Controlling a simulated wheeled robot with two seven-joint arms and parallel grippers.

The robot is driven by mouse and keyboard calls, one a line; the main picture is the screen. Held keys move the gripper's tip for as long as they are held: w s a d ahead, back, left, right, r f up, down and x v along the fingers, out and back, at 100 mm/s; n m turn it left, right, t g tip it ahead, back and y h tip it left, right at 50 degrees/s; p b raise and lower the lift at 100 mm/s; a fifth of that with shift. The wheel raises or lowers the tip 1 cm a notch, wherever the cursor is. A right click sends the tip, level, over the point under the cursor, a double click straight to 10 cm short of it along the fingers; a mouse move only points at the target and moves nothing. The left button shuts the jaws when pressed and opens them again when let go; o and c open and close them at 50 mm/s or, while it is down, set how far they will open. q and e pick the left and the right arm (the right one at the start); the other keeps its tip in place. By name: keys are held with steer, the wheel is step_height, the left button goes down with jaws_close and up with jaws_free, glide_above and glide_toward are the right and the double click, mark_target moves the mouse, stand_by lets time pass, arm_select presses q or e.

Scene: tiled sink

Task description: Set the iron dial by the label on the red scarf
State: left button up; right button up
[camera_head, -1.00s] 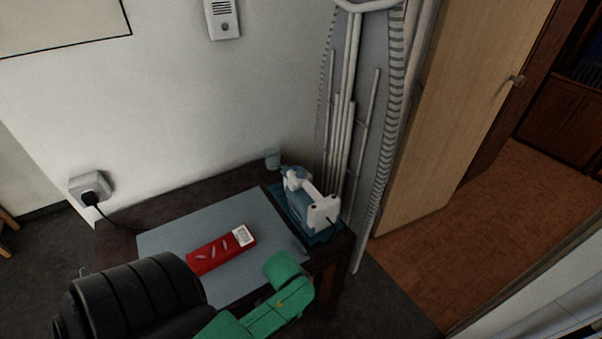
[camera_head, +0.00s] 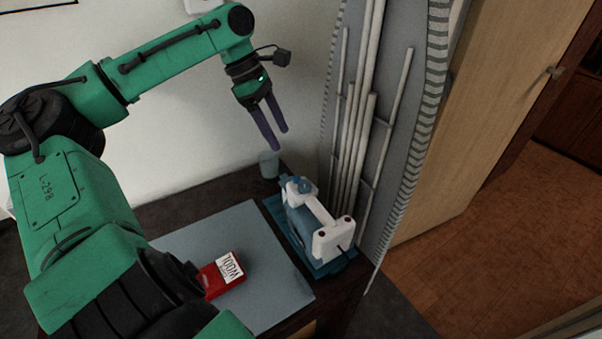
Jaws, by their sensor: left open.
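The red scarf (camera_head: 212,284) lies folded on the grey-blue mat on the table, partly hidden behind my left arm. Its white label (camera_head: 230,267) faces up and reads "WOOL"; smaller print below is too small to read. The iron (camera_head: 318,226), white and blue, rests on a blue tray (camera_head: 285,232) at the table's right side. A round blue dial (camera_head: 302,186) shows at its far end; its setting cannot be read. My left gripper (camera_head: 281,140) is open and empty, above and behind the iron's far end, fingers pointing down. My right gripper is out of view.
A small translucent cup (camera_head: 268,164) stands at the table's back corner. An ironing board (camera_head: 385,120) leans upright just behind and right of the iron. The grey-blue mat (camera_head: 265,280) is clear right of the scarf. A wooden door (camera_head: 490,110) is at right.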

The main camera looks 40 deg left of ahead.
arm_select(q)
glide_toward(304, 183)
steer(key=b+x, duration=0.1)
steer(key=x, duration=0.7)
steer(key=shift+f+b, duration=0.2)
steer(key=shift+b, duration=0.2)
steer(key=shift+c, duration=0.3)
jaws_close()
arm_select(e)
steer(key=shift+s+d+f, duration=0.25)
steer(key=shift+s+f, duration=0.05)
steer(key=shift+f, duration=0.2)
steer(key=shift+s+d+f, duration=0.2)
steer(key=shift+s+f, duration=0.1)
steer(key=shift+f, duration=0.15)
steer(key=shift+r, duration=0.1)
